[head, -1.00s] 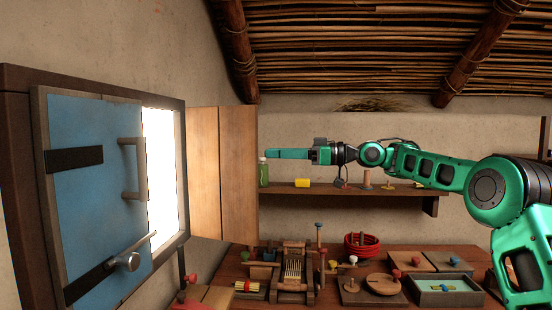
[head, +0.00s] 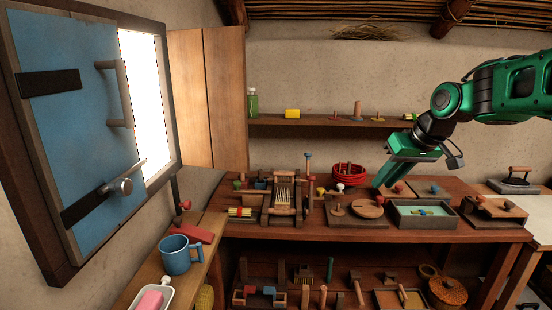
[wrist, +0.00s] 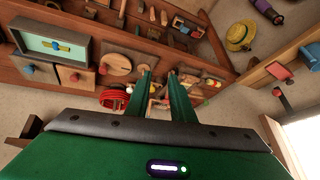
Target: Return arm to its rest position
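My green arm (head: 500,92) reaches in from the right in the head view, with its hand bent downward. My gripper (head: 384,182) points down above the back of the workbench, left of the grey tray. In the wrist view the two green fingers of my gripper (wrist: 160,76) stand apart with nothing held between them. The bench items seen past the fingers look farther off, and I see no contact.
The workbench (head: 380,237) holds a red coil (head: 349,171), a round wooden board (head: 367,208) and a grey tray (head: 403,221). A shelf (head: 330,121) runs behind. A blue shutter (head: 75,130) stands left. A blue mug (head: 176,255) sits on a side ledge.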

